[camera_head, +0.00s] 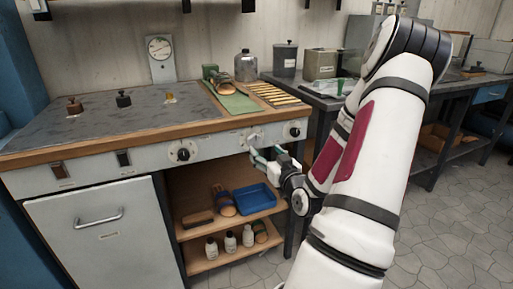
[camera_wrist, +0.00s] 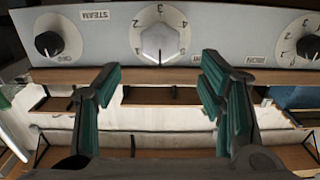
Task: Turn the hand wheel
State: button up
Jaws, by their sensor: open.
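No part in view is clearly a hand wheel. The front panel (camera_head: 218,146) of the workbench carries a pale round knob (camera_head: 254,138) with a number scale, shown in the middle of the wrist view (camera_wrist: 160,40). A black knob (camera_head: 183,153) is to its left and another black knob (camera_head: 294,131) to its right. My gripper (camera_head: 264,156) is in front of the panel, near the pale knob. In the wrist view my gripper (camera_wrist: 160,70) is open, its green-padded fingers apart with nothing between them. The pale knob appears ahead of the gap; contact is not visible.
The benchtop holds small brown, black and yellow fittings (camera_head: 123,98), a green mat (camera_head: 238,104) and a glass jar (camera_head: 246,66). A dial gauge (camera_head: 160,50) stands behind. Below are shelves with a blue tray (camera_head: 254,199) and white bottles (camera_head: 230,241).

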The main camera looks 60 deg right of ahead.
aim_at(256, 140)
jog(key=b+x, duration=0.1)
jog(key=x, duration=0.6)
jog(key=shift+w+d, duration=0.2)
jog(key=shift+w, duration=0.1)
jog(key=c, duration=1.1)
